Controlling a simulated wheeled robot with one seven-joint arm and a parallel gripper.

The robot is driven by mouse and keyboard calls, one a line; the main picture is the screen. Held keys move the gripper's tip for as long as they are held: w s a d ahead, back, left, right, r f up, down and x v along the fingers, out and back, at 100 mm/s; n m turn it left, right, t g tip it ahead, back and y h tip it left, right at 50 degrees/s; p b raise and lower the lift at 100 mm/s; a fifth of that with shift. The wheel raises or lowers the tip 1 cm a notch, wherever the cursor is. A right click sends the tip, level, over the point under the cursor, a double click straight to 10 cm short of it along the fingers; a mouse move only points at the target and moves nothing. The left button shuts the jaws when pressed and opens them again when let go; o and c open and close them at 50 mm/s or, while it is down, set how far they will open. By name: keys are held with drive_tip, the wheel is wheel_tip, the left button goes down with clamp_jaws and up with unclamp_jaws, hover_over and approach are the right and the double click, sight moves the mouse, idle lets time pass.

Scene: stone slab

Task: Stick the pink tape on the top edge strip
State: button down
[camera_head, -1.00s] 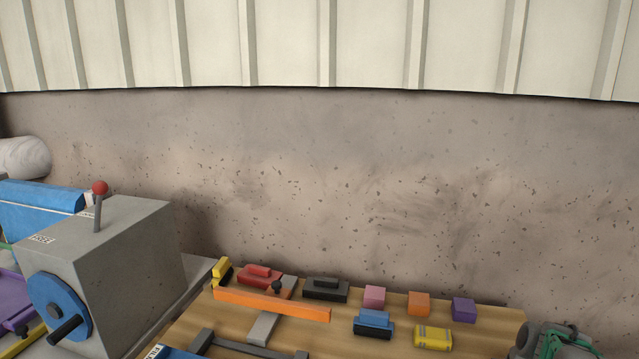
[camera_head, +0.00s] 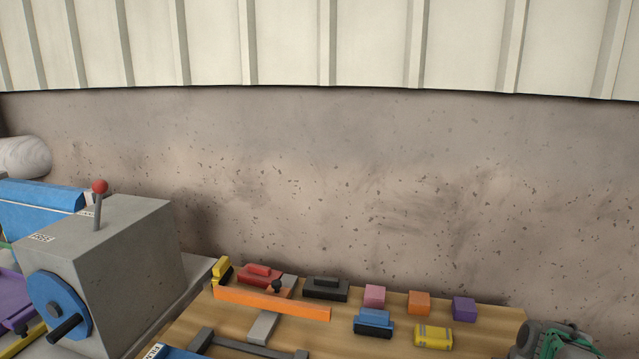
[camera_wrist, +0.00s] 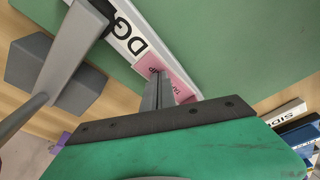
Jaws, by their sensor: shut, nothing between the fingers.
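The pink tape (camera_wrist: 183,84) is a small pink patch with dark lettering in the middle of the wrist view. It lies along a white strip (camera_wrist: 116,24) with large black letters, of which "DG" can be read. The strip runs along a green surface (camera_wrist: 230,45). My gripper (camera_wrist: 160,76) is shut and empty, its fingertips over the pink tape and hiding part of it. Whether they touch it I cannot tell. My gripper, the tape and the strip are not seen in the head view.
A grey bracket-like piece (camera_wrist: 65,55) stands at the left in the wrist view. In the head view, a wooden board (camera_head: 490,335) holds a pink block (camera_head: 374,296), an orange bar (camera_head: 272,303) and other pieces. A grey machine box (camera_head: 125,245) stands left; a wall closes the back.

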drive_tip(key=shift+s+a+f, duration=0.1)
drive_tip(key=shift+s+f, duration=0.05)
idle(0.4)
drive_tip(key=shift+w+a+p+v, duration=0.2)
drive_tip(key=shift+p+v, duration=0.45)
drive_tip(key=shift+v, duration=0.5)
drive_tip(key=shift+w+a+p+v, duration=0.15)
drive_tip(key=shift+p+v, duration=0.5)
drive_tip(key=shift+v, duration=0.55)
drive_tip(key=shift+w+a+p+v, duration=0.2)
drive_tip(key=shift+p+v, duration=0.45)
drive_tip(key=shift+v, duration=0.5)
drive_tip(key=shift+w+d, duration=0.1)
drive_tip(key=shift+d, duration=0.05)
